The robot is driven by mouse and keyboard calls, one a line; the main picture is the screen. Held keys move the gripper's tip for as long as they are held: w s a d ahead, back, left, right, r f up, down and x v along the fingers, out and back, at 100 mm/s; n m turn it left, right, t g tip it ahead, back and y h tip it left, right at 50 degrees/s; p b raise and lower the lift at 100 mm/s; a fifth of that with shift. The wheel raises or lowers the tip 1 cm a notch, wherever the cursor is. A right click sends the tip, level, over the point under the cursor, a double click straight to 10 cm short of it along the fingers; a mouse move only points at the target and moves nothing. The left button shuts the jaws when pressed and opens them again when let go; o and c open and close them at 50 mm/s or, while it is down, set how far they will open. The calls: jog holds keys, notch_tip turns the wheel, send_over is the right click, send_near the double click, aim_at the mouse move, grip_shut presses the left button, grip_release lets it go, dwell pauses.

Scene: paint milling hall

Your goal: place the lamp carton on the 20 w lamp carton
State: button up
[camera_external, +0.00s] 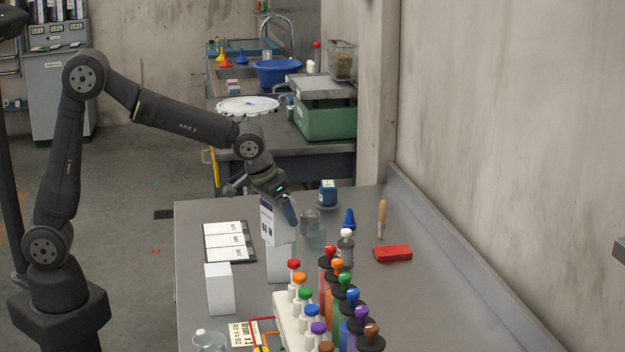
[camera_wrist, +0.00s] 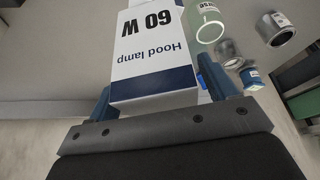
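The lamp carton (camera_external: 267,224) is white and dark blue, marked 60 W. In the wrist view the lamp carton (camera_wrist: 152,62) also reads "Hood lamp" and sits between both blue fingers. My gripper (camera_external: 280,208) is shut on it; the fingers of my gripper (camera_wrist: 157,80) flank its sides. A plain white carton (camera_external: 280,265) stands upright on the table directly below the held one in the external view. I cannot tell whether the two touch. Another white carton (camera_external: 219,290) stands at the front left. No 20 W marking is readable on either.
Glass jars (camera_external: 310,228) and a blue-labelled bottle (camera_external: 328,193) stand close right of the held carton. A rack of colourful-topped bottles (camera_external: 290,318) is in front.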

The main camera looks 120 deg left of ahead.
jog(key=v, duration=1.2)
jog(key=shift+r, duration=0.15)
jog(key=x, duration=1.2)
notch_tip(320, 180, up, 2)
jog(key=shift+r, duration=0.9)
